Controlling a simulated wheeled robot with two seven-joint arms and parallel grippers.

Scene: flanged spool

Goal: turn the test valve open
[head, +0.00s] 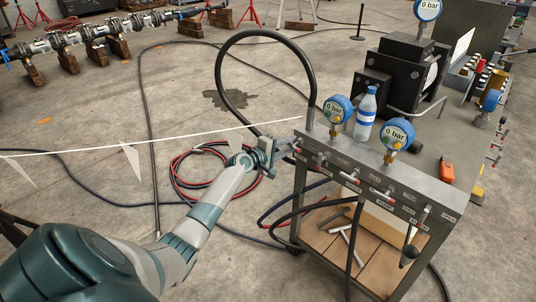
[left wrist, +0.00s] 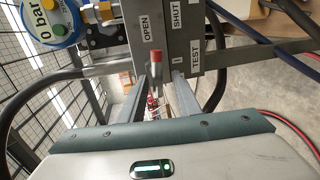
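The test valve's handle (left wrist: 155,62) has a red tip and shows in the left wrist view, near labels reading OPEN, SHUT and TEST on the grey panel. My left gripper (left wrist: 160,88) is open, with one finger on each side of the handle. Gaps show beside it, and I cannot tell whether either finger touches it. In the head view, my left gripper (head: 288,143) is at the left end of the valve panel (head: 340,173), and largely hides the test valve there. The handle's exact setting is unclear. My right gripper is not in view.
Several other red-tipped handles line the panel to the right, with a black-knobbed lever (head: 409,254) at its right end. Gauges (head: 338,109) and a bottle (head: 366,113) stand on the bench top. A black hose (head: 223,75) arches behind my gripper. A white tape line (head: 120,147) crosses on the left.

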